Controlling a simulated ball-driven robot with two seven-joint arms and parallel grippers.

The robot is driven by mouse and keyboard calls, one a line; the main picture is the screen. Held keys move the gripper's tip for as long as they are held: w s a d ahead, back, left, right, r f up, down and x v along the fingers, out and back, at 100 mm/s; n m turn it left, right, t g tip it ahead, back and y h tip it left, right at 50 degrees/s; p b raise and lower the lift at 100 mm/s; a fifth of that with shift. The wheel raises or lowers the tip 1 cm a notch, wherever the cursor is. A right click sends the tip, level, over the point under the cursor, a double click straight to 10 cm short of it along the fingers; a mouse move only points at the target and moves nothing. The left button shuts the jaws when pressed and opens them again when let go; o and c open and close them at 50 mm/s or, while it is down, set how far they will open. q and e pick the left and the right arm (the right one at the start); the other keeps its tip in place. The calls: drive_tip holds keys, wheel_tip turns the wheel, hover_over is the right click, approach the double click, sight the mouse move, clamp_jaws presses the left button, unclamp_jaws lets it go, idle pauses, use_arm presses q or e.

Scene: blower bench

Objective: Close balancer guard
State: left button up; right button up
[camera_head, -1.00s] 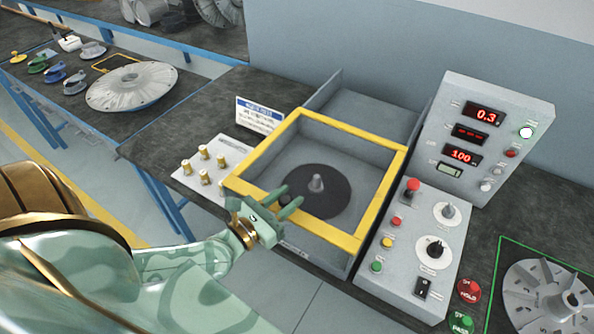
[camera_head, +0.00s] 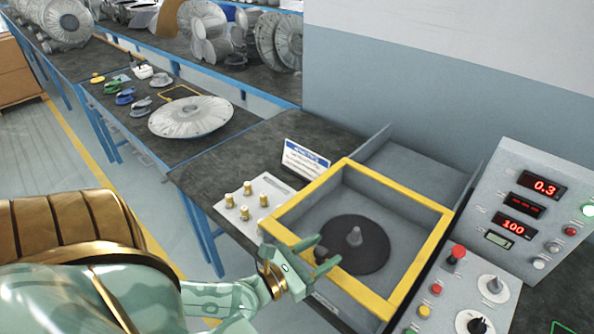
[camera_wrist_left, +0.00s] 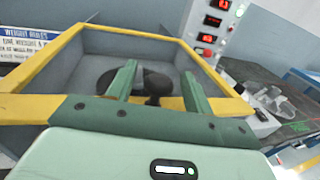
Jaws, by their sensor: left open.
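The balancer is a grey box with a yellow frame (camera_head: 415,272) around its top. I look down through the frame onto a dark round plate (camera_head: 372,245) with a grey spindle (camera_head: 354,237). I cannot tell whether a clear panel fills the frame. My left gripper (camera_head: 323,251) is open at the frame's near left edge. In the left wrist view its two green fingers (camera_wrist_left: 159,72) point over the near yellow bar (camera_wrist_left: 60,108). A dark round knob (camera_wrist_left: 157,84) shows between the fingers, and I see no grip on it. My right gripper is out of view.
A control panel with red displays (camera_head: 517,225) and buttons stands right of the box. Brass weights (camera_head: 246,200) on a white plate and a sign (camera_head: 304,158) are to the left. A side table holds a grey disc (camera_head: 190,117). A grey wall stands behind.

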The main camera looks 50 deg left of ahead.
use_arm(q)
drive_tip(key=shift+s, duration=0.15)
drive_tip(key=s+a, duration=0.2)
drive_tip(key=s, duration=1.4)
drive_tip(key=shift+a, duration=0.35)
